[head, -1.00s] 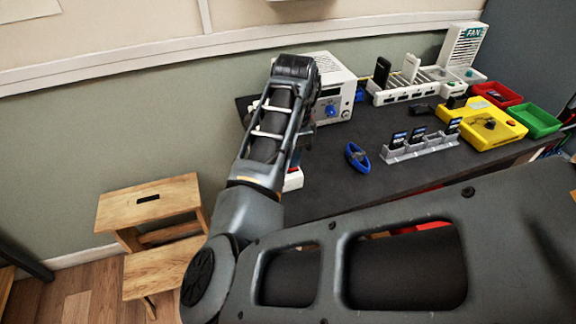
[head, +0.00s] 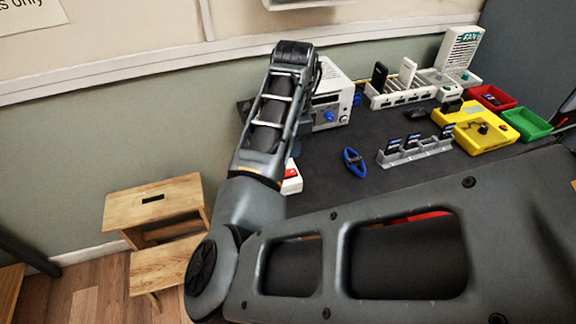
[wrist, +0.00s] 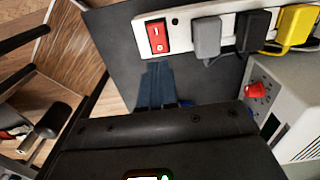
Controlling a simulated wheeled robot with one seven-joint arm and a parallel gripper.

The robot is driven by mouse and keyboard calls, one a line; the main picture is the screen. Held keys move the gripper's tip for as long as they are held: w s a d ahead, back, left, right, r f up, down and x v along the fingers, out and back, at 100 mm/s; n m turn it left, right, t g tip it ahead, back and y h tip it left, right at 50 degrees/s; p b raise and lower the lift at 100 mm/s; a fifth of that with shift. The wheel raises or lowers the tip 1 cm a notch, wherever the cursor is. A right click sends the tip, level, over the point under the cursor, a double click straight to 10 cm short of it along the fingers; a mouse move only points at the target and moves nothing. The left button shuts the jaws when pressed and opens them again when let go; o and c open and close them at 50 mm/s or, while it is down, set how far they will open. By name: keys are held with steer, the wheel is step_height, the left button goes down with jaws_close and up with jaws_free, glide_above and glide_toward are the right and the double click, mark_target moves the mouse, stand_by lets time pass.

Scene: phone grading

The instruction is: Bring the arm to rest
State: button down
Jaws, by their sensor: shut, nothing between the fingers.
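My arm spans the head view, with its forearm (head: 268,120) raised over the left end of the dark workbench (head: 325,185). In the wrist view my gripper (wrist: 158,70) shows as blue-grey fingers, closed together and empty. The fingertips point towards a white power strip (wrist: 181,30) with a red rocker switch (wrist: 156,37). Whether they touch the strip I cannot tell; they appear just short of it.
A white bench instrument (head: 335,95) stands close beside the forearm. A wooden step stool (head: 155,205) stands left of the bench.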

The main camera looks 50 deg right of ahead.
steer(key=shift+r, duration=0.55)
steer(key=shift+d, duration=0.1)
